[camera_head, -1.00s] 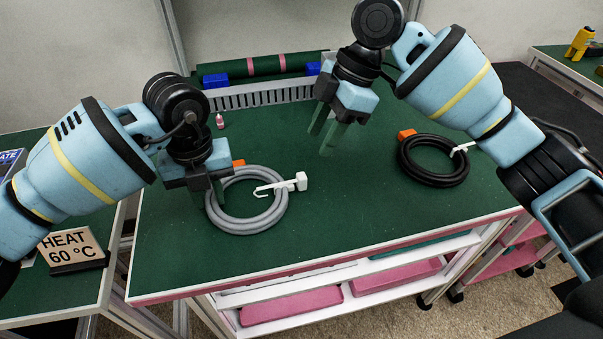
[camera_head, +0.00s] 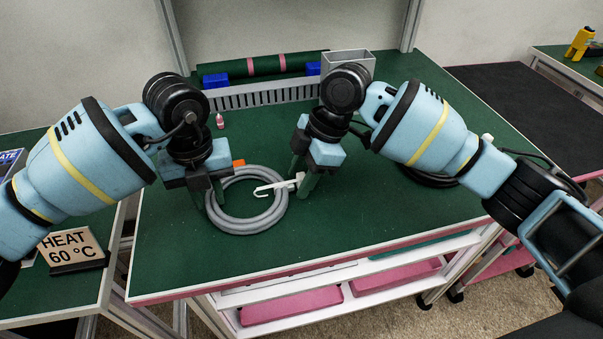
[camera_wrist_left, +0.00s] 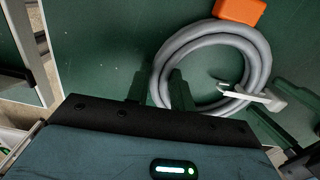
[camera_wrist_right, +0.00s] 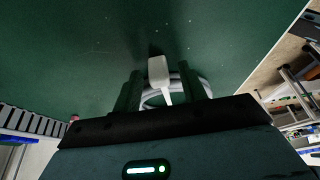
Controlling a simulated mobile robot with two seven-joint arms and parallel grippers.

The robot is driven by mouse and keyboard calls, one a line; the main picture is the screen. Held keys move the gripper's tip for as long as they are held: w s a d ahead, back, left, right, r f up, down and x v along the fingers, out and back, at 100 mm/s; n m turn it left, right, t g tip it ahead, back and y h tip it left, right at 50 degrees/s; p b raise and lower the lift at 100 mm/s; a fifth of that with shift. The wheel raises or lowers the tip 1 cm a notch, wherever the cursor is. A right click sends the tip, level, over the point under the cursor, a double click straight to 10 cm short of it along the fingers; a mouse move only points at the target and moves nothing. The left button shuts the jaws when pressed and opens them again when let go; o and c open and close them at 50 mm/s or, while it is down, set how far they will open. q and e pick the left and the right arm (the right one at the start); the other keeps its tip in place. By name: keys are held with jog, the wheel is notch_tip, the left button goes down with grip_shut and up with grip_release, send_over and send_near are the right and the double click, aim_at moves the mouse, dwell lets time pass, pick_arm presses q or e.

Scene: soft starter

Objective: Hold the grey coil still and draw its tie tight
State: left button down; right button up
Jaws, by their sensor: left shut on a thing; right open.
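The grey coil (camera_head: 245,227) lies flat on the green bench top, with an orange piece at its back edge. Its white tie (camera_head: 275,187) crosses the coil's right side, and the tie's block-shaped end points right. My left gripper (camera_head: 210,196) is shut on the coil's left side; the left wrist view (camera_wrist_left: 158,88) shows its fingers astride the tube. My right gripper (camera_head: 304,185) is open at the tie's end. In the right wrist view the white tie end (camera_wrist_right: 158,72) sits between the two fingers, with a gap on each side.
A black coil (camera_head: 428,177) lies to the right, partly hidden by my right arm. A grey slotted rail (camera_head: 265,95), a grey bin (camera_head: 347,62) and a small pink-capped bottle (camera_head: 220,121) are at the back. The bench's front area is clear.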

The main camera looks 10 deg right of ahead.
aim_at(324, 183)
grip_shut()
jog(key=d, duration=0.5)
jog(key=shift+w, duration=0.15)
pick_arm(q)
jog(key=shift+a, duration=0.1)
pick_arm(e)
jog(key=shift+c, duration=2)
grip_release()
jog(key=o, duration=0.4)
